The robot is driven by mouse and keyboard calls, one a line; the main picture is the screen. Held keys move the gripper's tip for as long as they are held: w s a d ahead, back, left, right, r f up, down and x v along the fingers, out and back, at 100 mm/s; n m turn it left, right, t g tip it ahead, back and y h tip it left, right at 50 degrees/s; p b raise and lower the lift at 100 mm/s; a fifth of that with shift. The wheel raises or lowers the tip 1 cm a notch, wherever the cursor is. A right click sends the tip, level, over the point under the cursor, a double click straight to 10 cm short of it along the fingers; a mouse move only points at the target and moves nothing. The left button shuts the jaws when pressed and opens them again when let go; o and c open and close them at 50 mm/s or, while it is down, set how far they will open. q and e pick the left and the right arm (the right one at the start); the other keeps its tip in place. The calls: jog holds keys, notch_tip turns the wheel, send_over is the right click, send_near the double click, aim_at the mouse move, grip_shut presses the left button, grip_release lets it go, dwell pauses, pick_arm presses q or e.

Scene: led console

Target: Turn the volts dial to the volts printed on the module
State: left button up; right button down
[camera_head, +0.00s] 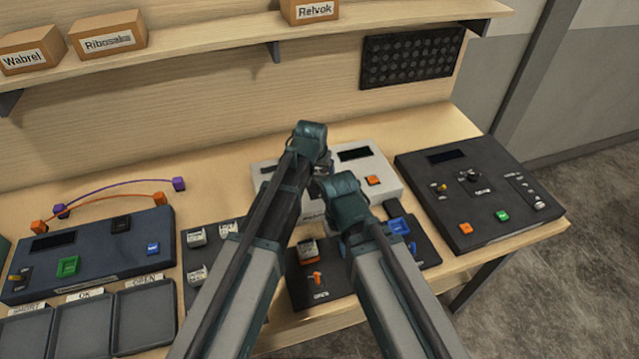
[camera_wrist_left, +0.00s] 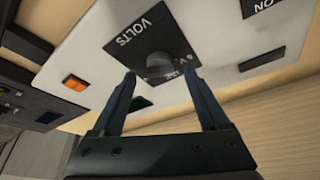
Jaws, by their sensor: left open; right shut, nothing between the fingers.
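The volts dial (camera_wrist_left: 160,66) is a round grey knob on a black plate marked VOLTS, on the white console (camera_head: 265,178). In the left wrist view, the open fingers of my left gripper (camera_wrist_left: 160,88) are at either side of it; contact is not clear. In the head view my arms hide the dial.
The white console has a dark display (camera_head: 354,154) and an orange button (camera_head: 373,180). A black console (camera_head: 510,215) stands to the right, a dark blue console (camera_head: 100,262) to the left. Grey modules (camera_head: 196,237) sit on a dark board. Labelled trays (camera_head: 145,315) are at front left.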

aim_at(320, 177)
pick_arm(q)
jog(key=shift+b+x, duration=0.65)
jog(key=shift+x, duration=0.6)
pick_arm(e)
notch_tip(320, 177, down, 2)
jog(key=shift+f, duration=0.15)
pick_arm(q)
grip_shut()
jog(key=m, duration=0.2)
jog(key=m+h, duration=0.1)
jog(key=m, duration=0.1)
jog(key=m+g, duration=0.1)
jog(key=shift+w+a+m+h, duration=0.15)
jog(key=shift+a+m+h, duration=0.15)
jog(key=shift+m+h, duration=0.1)
jog(key=m+g, duration=0.1)
jog(key=m, duration=0.2)
jog(key=m+g+h, duration=0.1)
jog(key=m, duration=0.2)
jog(key=shift+w+a, duration=0.1)
jog(key=shift+w, duration=0.05)
